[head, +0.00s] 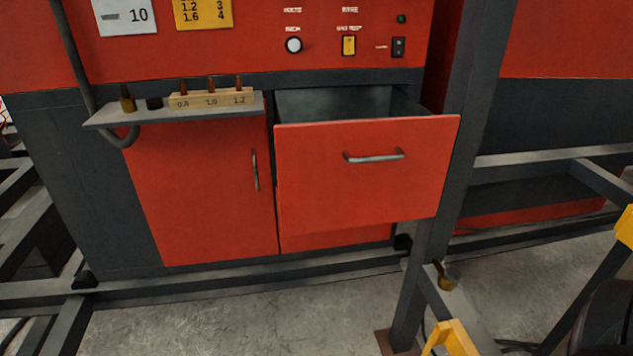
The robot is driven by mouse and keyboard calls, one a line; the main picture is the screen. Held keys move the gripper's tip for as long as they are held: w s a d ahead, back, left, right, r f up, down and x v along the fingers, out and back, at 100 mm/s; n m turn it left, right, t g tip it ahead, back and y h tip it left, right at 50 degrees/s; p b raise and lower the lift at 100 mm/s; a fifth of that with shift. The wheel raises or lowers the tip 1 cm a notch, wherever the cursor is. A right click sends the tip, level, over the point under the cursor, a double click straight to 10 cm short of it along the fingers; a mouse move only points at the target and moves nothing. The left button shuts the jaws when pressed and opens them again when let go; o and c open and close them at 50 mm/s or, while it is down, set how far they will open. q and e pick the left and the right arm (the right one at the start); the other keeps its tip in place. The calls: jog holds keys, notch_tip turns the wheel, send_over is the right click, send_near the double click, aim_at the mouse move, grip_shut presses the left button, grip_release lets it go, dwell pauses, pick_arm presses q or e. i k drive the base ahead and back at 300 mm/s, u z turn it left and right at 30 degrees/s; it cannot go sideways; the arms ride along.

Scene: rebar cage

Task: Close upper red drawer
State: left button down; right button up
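The upper red drawer (365,185) is in the middle right of the head view. It is pulled out from the dark cabinet front, and its dark interior shows above the red front panel. A grey bar handle (374,157) sits on the upper part of the panel. Below the drawer, part of another red panel (337,238) shows set further back. Neither of my grippers can be seen.
A dark upright post (462,130) stands at the drawer's right side. A grey shelf (190,112) with small nozzles and a labelled block juts out at left, above a red door (205,195). Yellow parts (452,338) are at lower right. The concrete floor (240,322) in front is clear.

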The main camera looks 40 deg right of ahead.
aim_at(347, 157)
jog(key=k, duration=0.4)
jog(key=z, duration=1.05)
